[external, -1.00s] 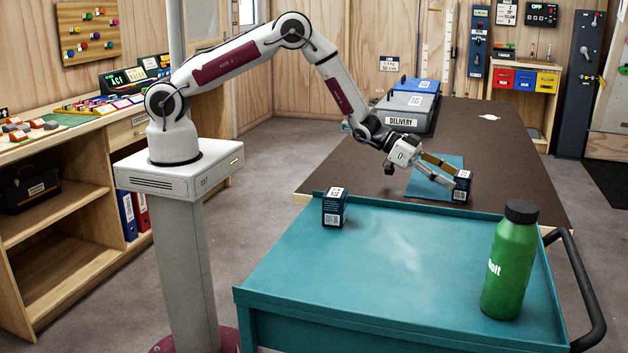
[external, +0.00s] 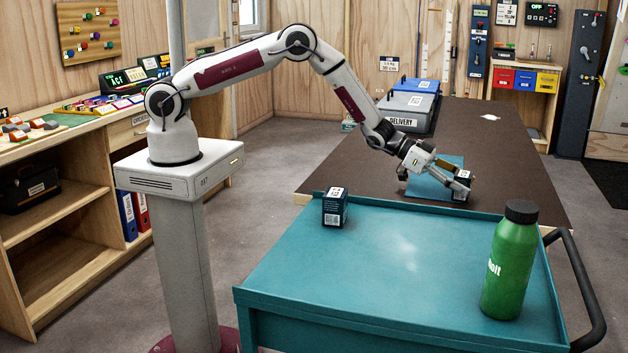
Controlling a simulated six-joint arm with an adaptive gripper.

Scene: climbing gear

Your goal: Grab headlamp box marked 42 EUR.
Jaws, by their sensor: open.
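A small dark blue box (external: 462,190) with a white label stands on the brown table, at the right edge of a blue mat (external: 421,188). My gripper (external: 459,182) is open, with its fingers at this box. One finger overlaps the box's left side and hides part of it; I cannot tell whether they touch. A similar dark blue box (external: 335,212) with white labels stands on the teal cart at its back left. The print on both boxes is too small to read, so I cannot tell which is marked 42 EUR.
A green bottle (external: 509,262) stands at the right of the teal cart (external: 380,270), whose raised rim runs close in front of the table. A grey delivery case (external: 407,112) sits at the table's back left. The brown table (external: 500,150) is mostly clear behind my gripper.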

